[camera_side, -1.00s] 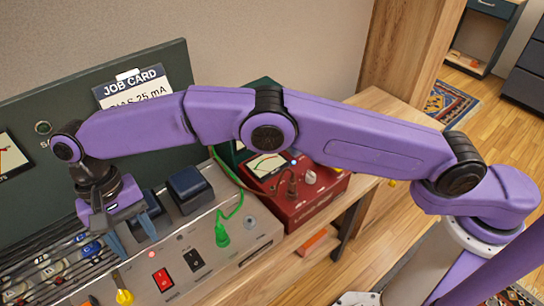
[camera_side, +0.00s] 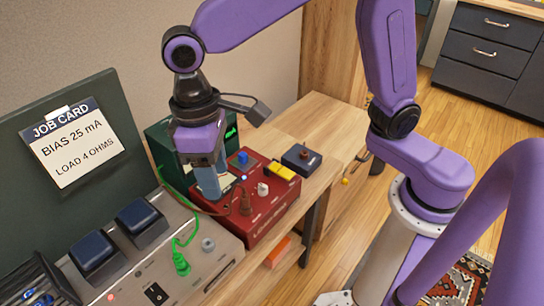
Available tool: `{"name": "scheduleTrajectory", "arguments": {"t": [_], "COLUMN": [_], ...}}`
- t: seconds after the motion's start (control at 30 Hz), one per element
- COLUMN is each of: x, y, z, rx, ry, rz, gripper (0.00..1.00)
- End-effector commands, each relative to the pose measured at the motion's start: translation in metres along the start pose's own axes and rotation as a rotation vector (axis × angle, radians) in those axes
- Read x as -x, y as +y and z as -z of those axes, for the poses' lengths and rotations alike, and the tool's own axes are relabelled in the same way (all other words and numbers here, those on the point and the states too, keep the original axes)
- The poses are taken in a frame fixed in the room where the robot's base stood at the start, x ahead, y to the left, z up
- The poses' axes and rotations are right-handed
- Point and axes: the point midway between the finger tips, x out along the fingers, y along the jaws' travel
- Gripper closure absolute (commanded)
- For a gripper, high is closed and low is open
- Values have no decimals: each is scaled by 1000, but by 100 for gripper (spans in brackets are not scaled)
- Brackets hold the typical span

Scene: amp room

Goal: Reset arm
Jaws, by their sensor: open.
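My gripper (camera_side: 208,190) points down above the left side of the red box (camera_side: 277,217), seen nearly edge-on with its blue-grey fingers in line. It is open and nothing shows held in it. The fingers hide part of the red box's meter, and I cannot tell whether they touch it. My purple arm is raised and folded, with its elbow out of the top of the picture.
A grey panel with dark blue blocks (camera_side: 140,218) and a green plug (camera_side: 181,263) stands at left. A job card (camera_side: 75,145) is on the dark green board. A green-screened box (camera_side: 160,148) stands behind the red box, and a small dark box (camera_side: 301,158) stands right. Bare wood lies beyond.

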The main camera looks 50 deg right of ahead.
Motion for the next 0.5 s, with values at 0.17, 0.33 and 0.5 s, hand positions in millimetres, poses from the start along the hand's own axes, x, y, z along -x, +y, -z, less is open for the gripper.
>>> {"name": "scheduleTrajectory", "arguments": {"t": [0.17, 0.33, 0.5], "x": [0, -10, -25], "y": [37, 68, 92], "z": [-76, -148, -209], "rx": [138, 274, 390], "ry": [32, 57, 77], "rz": [-17, -34, -50], "gripper": [49, 49, 49]}}
